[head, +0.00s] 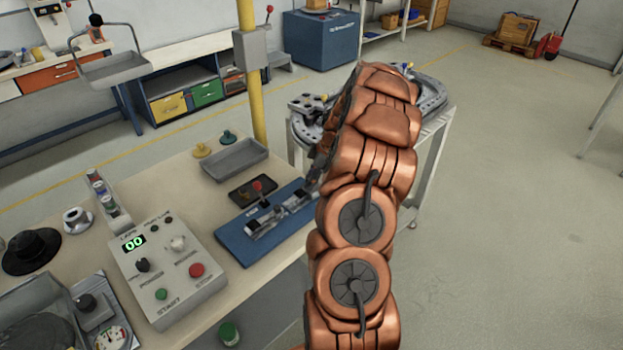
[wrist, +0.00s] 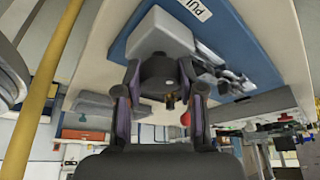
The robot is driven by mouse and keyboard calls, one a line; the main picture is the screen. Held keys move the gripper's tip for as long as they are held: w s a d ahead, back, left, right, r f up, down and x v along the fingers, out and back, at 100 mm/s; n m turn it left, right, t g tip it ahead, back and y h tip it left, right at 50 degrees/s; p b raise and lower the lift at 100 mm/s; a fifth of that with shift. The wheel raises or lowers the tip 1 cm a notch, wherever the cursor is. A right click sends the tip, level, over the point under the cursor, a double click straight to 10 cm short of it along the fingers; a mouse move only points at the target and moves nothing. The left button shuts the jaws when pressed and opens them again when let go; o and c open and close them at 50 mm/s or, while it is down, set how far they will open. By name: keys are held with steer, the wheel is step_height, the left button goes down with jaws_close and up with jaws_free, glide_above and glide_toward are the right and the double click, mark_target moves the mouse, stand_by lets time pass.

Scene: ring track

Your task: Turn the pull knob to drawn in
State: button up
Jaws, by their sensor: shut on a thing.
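The pull knob (wrist: 159,69) is a dark grey round piece in the wrist view, in front of a grey block on a blue base plate (wrist: 122,42). My gripper (wrist: 160,84) has its two fingers on either side of the knob and is shut on it. In the head view the blue plate (head: 232,244) lies at the table's right edge, with metal fittings (head: 262,219) on it. My copper arm hides the gripper and knob there. How far the knob is drawn cannot be told.
A control box (head: 165,268) with buttons and a "00" display stands left of the plate. A grey tray (head: 235,160) and a small black box (head: 252,190) lie behind it. A yellow post (head: 252,80) rises at the table's back. Open floor lies right.

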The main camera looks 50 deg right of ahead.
steer(key=shift+c, duration=0.6)
